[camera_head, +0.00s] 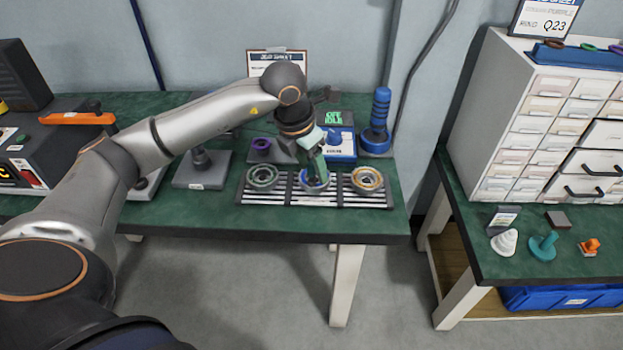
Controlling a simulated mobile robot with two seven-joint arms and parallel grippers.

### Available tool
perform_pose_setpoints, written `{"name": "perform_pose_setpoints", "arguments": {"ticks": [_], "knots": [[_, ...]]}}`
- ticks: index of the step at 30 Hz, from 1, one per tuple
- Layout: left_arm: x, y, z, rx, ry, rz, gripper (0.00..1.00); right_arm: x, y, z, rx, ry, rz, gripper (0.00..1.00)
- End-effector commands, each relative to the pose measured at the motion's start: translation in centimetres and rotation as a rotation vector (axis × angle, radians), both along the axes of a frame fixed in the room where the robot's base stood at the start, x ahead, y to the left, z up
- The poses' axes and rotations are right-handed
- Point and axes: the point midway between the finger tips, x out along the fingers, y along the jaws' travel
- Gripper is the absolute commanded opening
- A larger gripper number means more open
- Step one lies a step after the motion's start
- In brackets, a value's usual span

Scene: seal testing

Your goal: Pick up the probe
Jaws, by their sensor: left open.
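My left gripper (319,176) points down over the middle of a slatted rack (285,197) on the green bench. It is open. Its tips are close to a blue-rimmed ring fixture (314,187) and partly hide it. I cannot tell whether they touch it. No object is plainly labelled as the probe. An orange bar-shaped tool (78,118) lies on the dark tester at the left, away from the gripper. A ribbed blue cylinder (381,108) stands upright on a blue base behind the rack. My right gripper is out of view.
A green-rimmed ring fixture (262,178) and an orange-rimmed one (367,180) flank the gripper. A blue device with a green display (338,143) stands close behind it. A white drawer cabinet (553,115) stands on the separate right bench. The bench's front edge is clear.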

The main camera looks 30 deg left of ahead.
Motion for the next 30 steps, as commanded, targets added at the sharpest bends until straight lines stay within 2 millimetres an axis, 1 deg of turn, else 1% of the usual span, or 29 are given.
{"name": "perform_pose_setpoints", "arguments": {"ticks": [1, 2, 15, 17, 30], "knots": [[-0.01, 0.00, 0.02, 0.000, 0.000, 0.000, 0.59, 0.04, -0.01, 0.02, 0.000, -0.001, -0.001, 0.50], [-0.01, 0.00, 0.02, 0.000, 0.000, 0.000, 0.56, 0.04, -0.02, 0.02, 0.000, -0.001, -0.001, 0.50], [-0.01, 0.02, 0.06, 0.000, 0.000, 0.000, 0.06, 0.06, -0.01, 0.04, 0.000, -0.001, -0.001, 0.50], [-0.01, 0.02, 0.06, 0.000, 0.000, 0.000, 0.00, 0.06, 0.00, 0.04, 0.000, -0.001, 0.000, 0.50], [-0.01, 0.03, 0.09, 0.000, 0.000, 0.000, 0.00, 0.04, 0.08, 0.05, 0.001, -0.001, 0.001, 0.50]]}}
